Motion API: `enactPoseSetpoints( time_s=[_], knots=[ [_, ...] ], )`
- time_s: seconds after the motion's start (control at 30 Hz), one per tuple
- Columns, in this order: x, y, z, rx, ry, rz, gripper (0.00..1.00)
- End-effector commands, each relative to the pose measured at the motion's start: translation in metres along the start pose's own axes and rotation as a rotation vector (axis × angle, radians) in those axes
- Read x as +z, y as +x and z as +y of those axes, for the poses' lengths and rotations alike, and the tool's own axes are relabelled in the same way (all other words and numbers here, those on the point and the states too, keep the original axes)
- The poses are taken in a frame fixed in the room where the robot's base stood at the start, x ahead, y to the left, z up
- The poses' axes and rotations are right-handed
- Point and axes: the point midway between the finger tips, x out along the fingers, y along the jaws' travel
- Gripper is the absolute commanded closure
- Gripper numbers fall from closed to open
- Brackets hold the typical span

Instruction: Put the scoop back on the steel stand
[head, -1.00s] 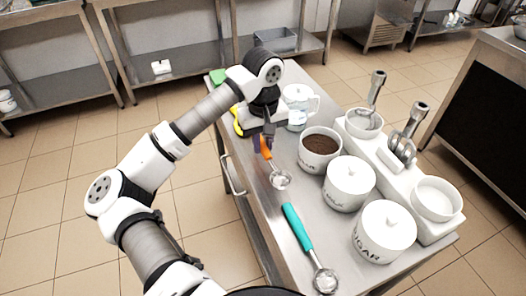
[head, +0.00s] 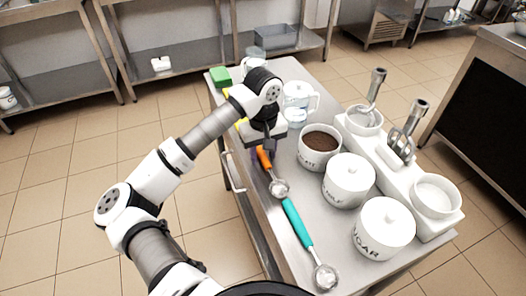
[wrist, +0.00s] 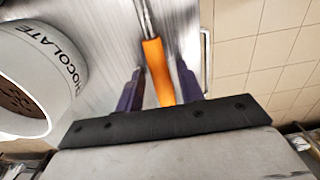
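A scoop with an orange handle (head: 264,159) and a round metal bowl (head: 279,188) lies on the steel table, pointing toward the near side. My gripper (wrist: 160,72) is right over its handle. In the wrist view the orange handle (wrist: 158,72) lies between the two purple fingers, with a gap visible on each side. A second scoop with a teal handle (head: 297,222) lies nearer the front edge. A long white stand (head: 395,178) with bowls and upright metal utensils (head: 404,130) runs along the right side. I cannot make out a separate steel stand.
Lidded white pots (head: 348,181) and (head: 384,228), and an open pot of brown powder (head: 319,148), stand between the scoops and the white stand. The open pot shows close by in the wrist view (wrist: 40,75). A clear pitcher (head: 298,104) and green block (head: 220,77) are behind.

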Motion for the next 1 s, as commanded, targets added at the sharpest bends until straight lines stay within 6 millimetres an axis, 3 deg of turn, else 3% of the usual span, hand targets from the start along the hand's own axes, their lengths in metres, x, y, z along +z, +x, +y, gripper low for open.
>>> enactPoseSetpoints(
  time_s=[0.47,1.0],
  knots=[
    [-0.001,-0.009,0.000,-0.001,0.000,0.003,0.58],
    [-0.001,-0.109,0.000,-0.001,-0.001,0.002,0.58]
  ],
)
